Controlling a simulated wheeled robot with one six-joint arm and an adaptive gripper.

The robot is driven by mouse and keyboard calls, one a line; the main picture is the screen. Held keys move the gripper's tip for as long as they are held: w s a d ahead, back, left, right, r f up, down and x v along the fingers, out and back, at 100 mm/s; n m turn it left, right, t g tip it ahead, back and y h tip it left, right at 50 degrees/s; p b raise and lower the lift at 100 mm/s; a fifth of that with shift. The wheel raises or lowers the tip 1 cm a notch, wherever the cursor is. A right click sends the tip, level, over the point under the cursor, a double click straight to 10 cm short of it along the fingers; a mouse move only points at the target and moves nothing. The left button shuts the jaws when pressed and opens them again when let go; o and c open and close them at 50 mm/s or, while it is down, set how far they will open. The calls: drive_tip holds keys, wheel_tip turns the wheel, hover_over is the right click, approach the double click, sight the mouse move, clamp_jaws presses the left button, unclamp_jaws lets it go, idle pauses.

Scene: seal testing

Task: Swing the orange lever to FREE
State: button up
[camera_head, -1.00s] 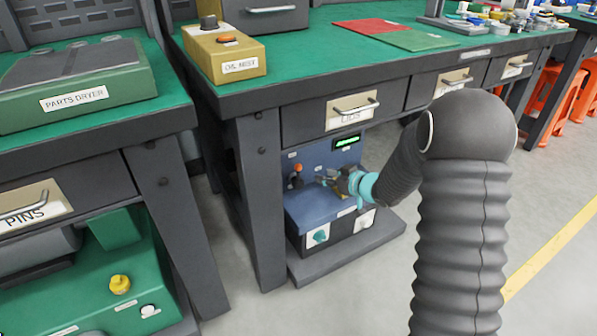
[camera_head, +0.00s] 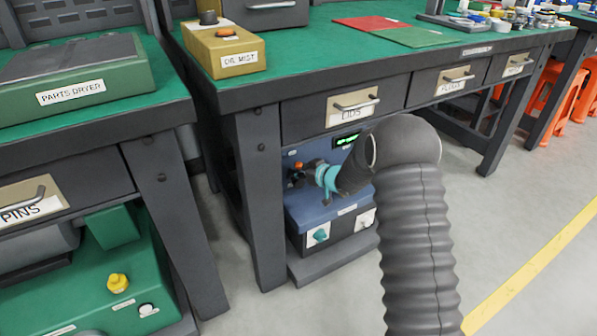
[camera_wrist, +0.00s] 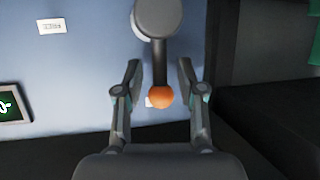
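The lever (camera_wrist: 160,65) has a grey pivot, a dark arm and an orange ball knob (camera_wrist: 160,97). The wrist view seems upside down, and there the arm hangs straight down from the pivot. The orange knob also shows in the head view (camera_head: 298,165), at the blue machine's back panel. My gripper (camera_wrist: 159,78) is open, one finger on each side of the lever arm with gaps showing. A white FREE label (camera_wrist: 52,26) appears upside down at the upper left of the wrist view. Another pale label behind the knob is mostly hidden.
The blue machine (camera_head: 310,216) sits under the green-topped bench, below the LIDS drawer (camera_head: 352,108). A teal knob (camera_head: 320,235) is on its front. A lit display (camera_head: 346,141) is beside my arm. A dark bench leg (camera_head: 258,200) stands close on the left.

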drive_tip(key=shift+w+a+f, duration=0.15)
drive_tip(key=shift+w+a, duration=0.1)
clamp_jaws()
